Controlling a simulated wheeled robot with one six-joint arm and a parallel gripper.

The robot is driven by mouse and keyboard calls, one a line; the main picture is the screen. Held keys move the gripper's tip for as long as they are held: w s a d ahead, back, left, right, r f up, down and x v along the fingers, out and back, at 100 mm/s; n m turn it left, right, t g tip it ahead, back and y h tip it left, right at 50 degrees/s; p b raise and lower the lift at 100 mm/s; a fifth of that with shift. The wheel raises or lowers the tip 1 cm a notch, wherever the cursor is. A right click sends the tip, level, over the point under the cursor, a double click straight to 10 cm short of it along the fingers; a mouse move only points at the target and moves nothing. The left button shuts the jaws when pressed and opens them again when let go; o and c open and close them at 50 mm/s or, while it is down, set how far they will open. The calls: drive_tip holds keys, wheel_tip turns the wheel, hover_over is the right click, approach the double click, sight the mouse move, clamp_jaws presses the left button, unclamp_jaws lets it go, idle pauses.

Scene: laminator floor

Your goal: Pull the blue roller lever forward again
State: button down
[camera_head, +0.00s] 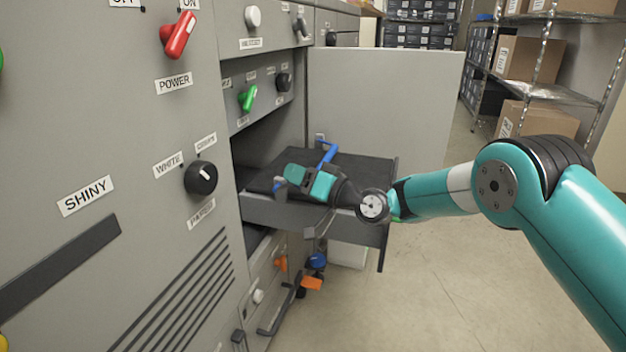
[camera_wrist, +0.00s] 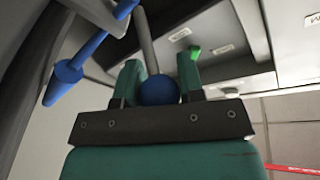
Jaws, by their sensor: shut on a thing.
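The blue roller lever shows in the wrist view as a blue ball knob (camera_wrist: 158,91) on a grey rod. My gripper (camera_wrist: 160,82) has a teal finger on each side of this ball and is shut on it. In the head view my gripper (camera_head: 283,181) is over the dark pulled-out tray (camera_head: 355,168), at the machine's opening. There the knob is mostly hidden by the fingers. A second blue handle (camera_head: 328,153), thin and bent, stands just behind my gripper. It also shows at the left of the wrist view (camera_wrist: 66,82), apart from the fingers.
The grey machine front (camera_head: 120,120) fills the left, with a red power lever (camera_head: 179,36), a green lever (camera_head: 247,98) and a black knob (camera_head: 201,178). An open grey door panel (camera_head: 390,95) stands behind the tray. Orange and blue parts sit below. The floor at right is clear.

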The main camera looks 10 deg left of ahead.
drive_tip(key=shift+w+d, duration=0.1)
drive_tip(key=shift+d, duration=0.1)
drive_tip(key=c, duration=0.7)
unclamp_jaws()
drive_tip(key=shift+a, duration=0.1)
drive_tip(key=shift+c, duration=0.2)
drive_tip(key=b+v, duration=0.7)
drive_tip(key=v, duration=1)
drive_tip(key=shift+s+b, duration=0.2)
drive_tip(key=shift+b, duration=0.1)
